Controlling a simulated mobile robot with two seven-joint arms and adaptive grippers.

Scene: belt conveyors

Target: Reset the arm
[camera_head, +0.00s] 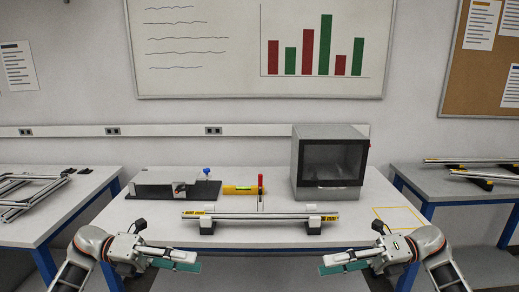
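My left gripper (190,262) is at the lower left, in front of the table's front edge, with its fingers pointing inward to the right. My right gripper (329,264) mirrors it at the lower right, pointing left. Each shows a pale finger part and a teal strip close together. I cannot tell whether either is open or shut, and no held object is clear. Both arms are bent and roughly symmetric, with a wide gap between the grippers.
The middle table (150,215) bears a metal profile (255,216) on two supports near its front edge. Behind stand a dark fixture (165,190), a yellow level (242,190) and a grey box machine (333,160). Side tables hold frames (28,190) and rails (480,161).

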